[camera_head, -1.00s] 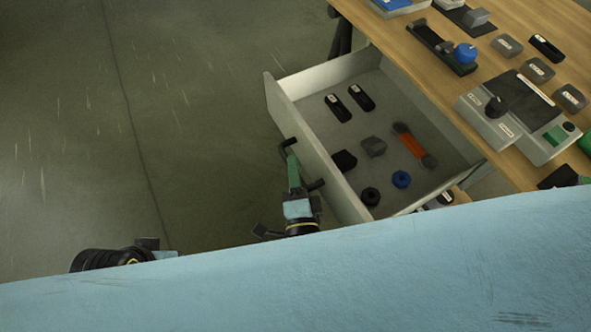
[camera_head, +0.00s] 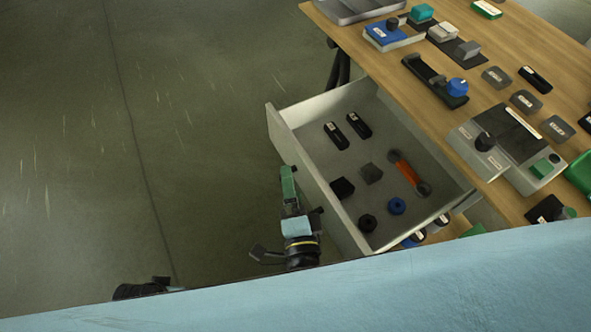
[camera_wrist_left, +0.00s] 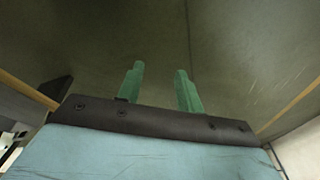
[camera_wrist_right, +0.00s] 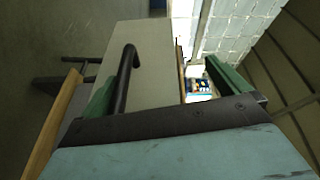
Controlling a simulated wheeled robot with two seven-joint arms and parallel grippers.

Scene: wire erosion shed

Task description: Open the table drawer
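The table drawer stands pulled far out from the table, its pale front panel (camera_head: 335,202) facing left in the head view and its inside in plain sight. My right gripper (camera_head: 288,172) is at the drawer front in the head view, hiding most of the handle. In the right wrist view the dark handle bar (camera_wrist_right: 124,75) lies between the spread green fingers (camera_wrist_right: 165,80), close to the left one; contact cannot be told. My left gripper (camera_wrist_left: 160,85) is open and empty above bare floor in its wrist view; only a dark part of that arm (camera_head: 140,289) shows in the head view.
The wooden table (camera_head: 455,110) carries a control box (camera_head: 475,150) and several small parts. The floor at left is clear.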

